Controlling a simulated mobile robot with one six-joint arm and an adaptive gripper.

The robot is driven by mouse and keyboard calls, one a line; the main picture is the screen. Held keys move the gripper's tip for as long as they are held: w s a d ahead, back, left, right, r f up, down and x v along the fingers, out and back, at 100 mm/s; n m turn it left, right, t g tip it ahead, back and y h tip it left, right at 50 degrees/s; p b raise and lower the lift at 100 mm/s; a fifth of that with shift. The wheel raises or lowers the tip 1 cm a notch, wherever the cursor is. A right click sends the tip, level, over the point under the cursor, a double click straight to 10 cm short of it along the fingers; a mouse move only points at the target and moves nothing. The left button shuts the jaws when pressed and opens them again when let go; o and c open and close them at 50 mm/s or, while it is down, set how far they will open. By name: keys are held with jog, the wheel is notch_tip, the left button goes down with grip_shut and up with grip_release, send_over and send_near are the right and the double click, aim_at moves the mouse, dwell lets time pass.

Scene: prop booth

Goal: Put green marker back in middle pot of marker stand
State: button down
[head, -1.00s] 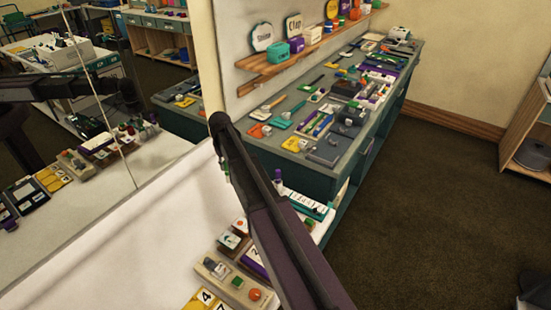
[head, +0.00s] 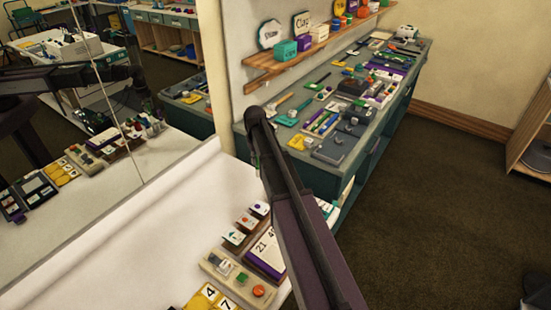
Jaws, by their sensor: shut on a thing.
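My arm reaches up from the bottom and ends over the white table (head: 150,225). My gripper (head: 254,158) hangs below the arm's far end, mostly hidden behind it; only a thin dark edge shows at left. Its dark reflection shows in the mirror, tilted and too small for detail. It is shut on a thin item, taken as the green marker, which my arm hides. The marker stand and its middle pot cannot be made out directly; my arm covers that part of the table. Small upright coloured shapes in the mirror (head: 150,170) may be the stand's markers.
A control panel (head: 232,283) with buttons, picture cards (head: 246,221), a number calendar (head: 266,250) and yellow number cards (head: 208,298) line the table's right edge. A teal-edged strip (head: 325,207) lies right of my arm. A green counter (head: 335,175) full of props stands behind. The table's left is bare.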

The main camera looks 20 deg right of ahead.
jog(key=s+d, duration=0.3)
jog(key=d, duration=0.4)
jog(key=shift+r, duration=0.2)
jog(key=shift+f, duration=0.1)
notch_tip(320, 180, down, 8)
jog(key=b, duration=0.7)
jog(key=shift+b, duration=0.4)
dwell(0.4)
jog(key=shift+c, duration=2.2)
grip_release()
